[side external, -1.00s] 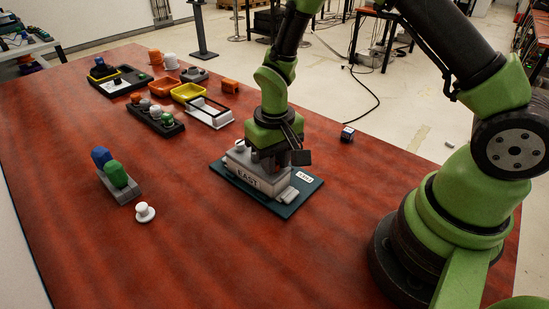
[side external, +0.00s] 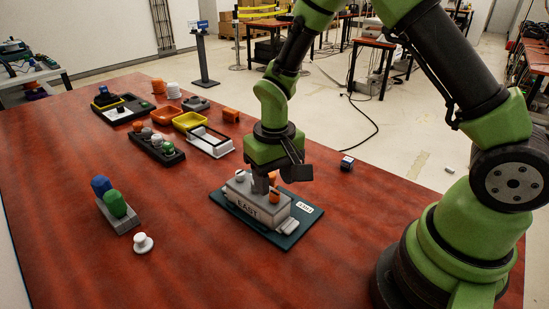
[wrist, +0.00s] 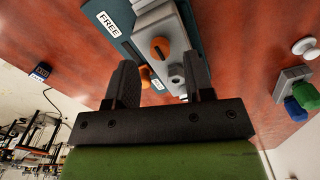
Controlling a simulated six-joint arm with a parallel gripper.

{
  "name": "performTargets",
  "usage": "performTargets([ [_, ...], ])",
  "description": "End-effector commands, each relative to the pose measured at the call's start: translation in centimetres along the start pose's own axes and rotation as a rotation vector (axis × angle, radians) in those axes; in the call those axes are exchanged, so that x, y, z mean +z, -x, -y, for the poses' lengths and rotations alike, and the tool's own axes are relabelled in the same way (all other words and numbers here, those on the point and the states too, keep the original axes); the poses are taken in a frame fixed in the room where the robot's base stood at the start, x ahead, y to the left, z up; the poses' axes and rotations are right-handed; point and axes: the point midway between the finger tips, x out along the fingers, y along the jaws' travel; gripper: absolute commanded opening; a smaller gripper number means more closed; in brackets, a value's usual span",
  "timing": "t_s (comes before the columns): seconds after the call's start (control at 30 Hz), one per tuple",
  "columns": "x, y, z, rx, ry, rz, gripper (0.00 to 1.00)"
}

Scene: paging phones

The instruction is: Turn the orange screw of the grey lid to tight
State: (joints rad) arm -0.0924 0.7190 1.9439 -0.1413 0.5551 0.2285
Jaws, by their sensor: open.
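The grey box with its grey lid (side external: 243,188), marked EAST on the front, sits on a dark teal plate (side external: 298,229). An orange screw (side external: 275,195) shows at the lid's right part. In the wrist view, an orange screw head (wrist: 160,48) with a dark slot is on the grey body, beyond the fingertips. A second orange piece (wrist: 146,76) shows lower, partly behind the left finger. A grey stub (wrist: 176,72) lies between the fingers in that picture. My gripper (side external: 262,184) is just above the lid, fingers apart and pointing down. It also shows in the wrist view (wrist: 160,82).
A white knob (side external: 143,243) and a grey holder with blue and green pegs (side external: 117,207) stand at left. Trays and a black rack (side external: 157,143) are at the back. A small dark cube (side external: 347,163) lies right of the plate. The front table is clear.

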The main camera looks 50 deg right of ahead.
Motion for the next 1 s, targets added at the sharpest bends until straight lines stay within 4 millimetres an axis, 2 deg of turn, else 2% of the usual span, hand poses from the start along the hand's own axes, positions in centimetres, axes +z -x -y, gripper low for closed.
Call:
performTargets([
  [0.1,-0.1,2.7,0.0,-0.003,0.000,-0.007,0.48],
  [0.3,-0.1,5.8,0.0,-0.002,0.000,-0.004,0.48],
  [0.47,0.0,6.8,0.0,0.000,0.001,-0.003,0.48],
  [0.8,0.1,7.1,0.0,-0.004,-0.001,-0.006,0.48],
  [0.87,0.2,7.8,-0.1,-0.012,-0.004,-0.019,0.48],
  [1.0,1.5,11.4,-0.6,-0.061,-0.021,-0.091,0.48],
])
